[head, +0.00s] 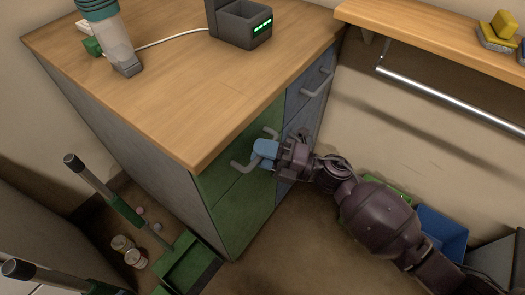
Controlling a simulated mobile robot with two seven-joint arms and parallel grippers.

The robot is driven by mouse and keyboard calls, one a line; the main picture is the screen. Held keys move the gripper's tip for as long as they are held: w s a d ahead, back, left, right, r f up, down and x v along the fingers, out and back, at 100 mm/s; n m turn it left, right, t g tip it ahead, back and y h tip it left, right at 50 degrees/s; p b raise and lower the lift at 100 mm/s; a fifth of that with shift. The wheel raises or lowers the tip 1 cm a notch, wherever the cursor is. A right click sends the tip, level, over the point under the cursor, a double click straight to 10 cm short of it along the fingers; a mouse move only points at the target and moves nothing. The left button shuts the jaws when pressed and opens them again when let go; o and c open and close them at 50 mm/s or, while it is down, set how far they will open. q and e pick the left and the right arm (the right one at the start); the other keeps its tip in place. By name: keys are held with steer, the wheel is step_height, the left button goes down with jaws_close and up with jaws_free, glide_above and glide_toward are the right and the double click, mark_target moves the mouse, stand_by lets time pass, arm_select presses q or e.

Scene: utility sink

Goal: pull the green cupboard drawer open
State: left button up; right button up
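The green cupboard drawer (216,186) is the upper green front of the wood-topped cupboard, at the middle of the head view. It looks shut, flush with the cupboard. A grey handle (242,166) stands out from the green front. My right gripper (264,151), with blue fingers, reaches in from the lower right and is right at this handle, covering part of it. Another grey handle piece shows just behind the fingers. I cannot tell whether the fingers are closed around the handle. My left gripper is not in view.
Blue-grey drawers (302,95) adjoin the green front on the right. A green dustpan (185,262) with an upright handle and several small jars and balls stand on the floor at left. A blue bin (441,232) stands behind my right arm. A wall shelf with a rail (450,97) is at upper right.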

jaws_close()
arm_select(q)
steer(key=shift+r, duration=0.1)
arm_select(e)
steer(key=shift+d, duration=0.1)
steer(key=shift+s+d, duration=0.15)
steer(key=shift+d, duration=0.05)
arm_select(q)
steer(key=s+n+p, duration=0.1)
steer(key=p, duration=0.2)
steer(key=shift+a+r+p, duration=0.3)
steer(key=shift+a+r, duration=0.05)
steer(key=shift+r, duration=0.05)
arm_select(e)
steer(key=s+d, duration=0.8)
steer(key=d, duration=0.3)
steer(key=s+d, duration=0.8)
steer(key=d, duration=0.3)
steer(key=shift+s+d, duration=0.3)
steer(key=shift+d, duration=0.05)
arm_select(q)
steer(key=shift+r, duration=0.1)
arm_select(e)
jaws_free()
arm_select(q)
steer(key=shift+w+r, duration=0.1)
